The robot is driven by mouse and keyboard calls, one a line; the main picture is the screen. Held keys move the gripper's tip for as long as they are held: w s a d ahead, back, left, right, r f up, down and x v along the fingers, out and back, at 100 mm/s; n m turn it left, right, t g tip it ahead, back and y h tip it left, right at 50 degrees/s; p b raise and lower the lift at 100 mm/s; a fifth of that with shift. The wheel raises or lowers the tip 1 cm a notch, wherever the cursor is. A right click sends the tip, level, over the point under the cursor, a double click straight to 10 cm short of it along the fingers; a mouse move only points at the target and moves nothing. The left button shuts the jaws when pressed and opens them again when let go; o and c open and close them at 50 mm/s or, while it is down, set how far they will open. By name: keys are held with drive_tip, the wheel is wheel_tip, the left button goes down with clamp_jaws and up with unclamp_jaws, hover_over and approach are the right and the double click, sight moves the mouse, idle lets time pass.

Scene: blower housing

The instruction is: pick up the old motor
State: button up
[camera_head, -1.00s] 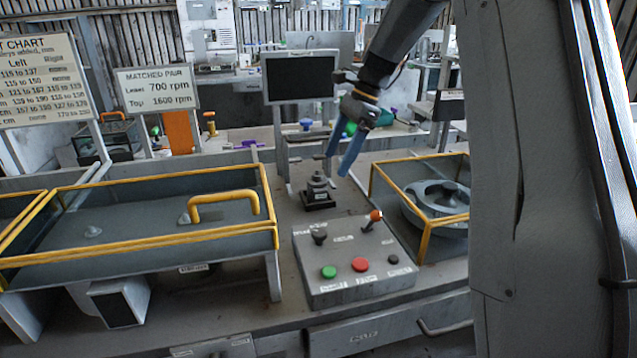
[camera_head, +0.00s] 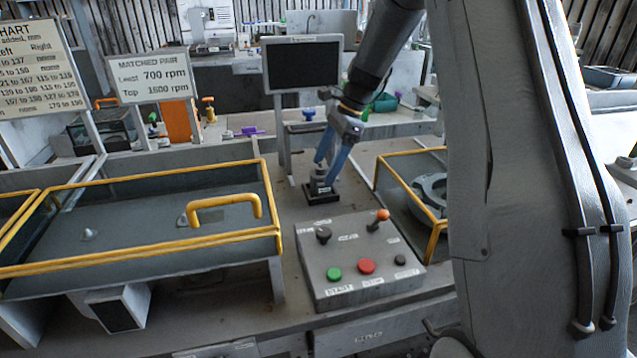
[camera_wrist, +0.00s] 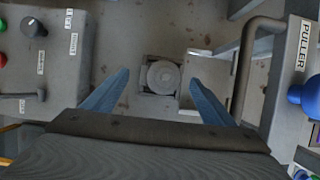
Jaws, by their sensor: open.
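A small grey cylindrical piece, which I take for the old motor (camera_head: 319,187), stands on a dark square base on the bench, behind the control box. In the wrist view the motor (camera_wrist: 163,76) shows from above as a round grey top on a square block. My gripper (camera_head: 328,172) points down with its blue fingers open at the motor in the head view. In the wrist view the open gripper (camera_wrist: 160,80) has one finger on each side of the motor, with a gap on both sides. The fingers partly cover the motor in the head view.
A control box (camera_head: 355,285) with buttons and an orange-tipped lever stands in front. A yellow-railed guard (camera_head: 150,250) is at left; another yellow frame (camera_head: 437,240) surrounds a grey ring at right. A monitor (camera_head: 301,65) stands behind. A block labelled PULLER (camera_wrist: 301,45) is at the wrist view's right.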

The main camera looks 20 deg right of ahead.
sight(321, 174)
drive_tip(key=shift+p+x, duration=0.75)
drive_tip(key=shift+x, duration=1.5)
drive_tip(key=shift+d+f, duration=0.1)
drive_tip(key=shift+d, duration=0.1)
drive_tip(key=c, duration=1.4)
drive_tip(key=shift+c, duration=0.3)
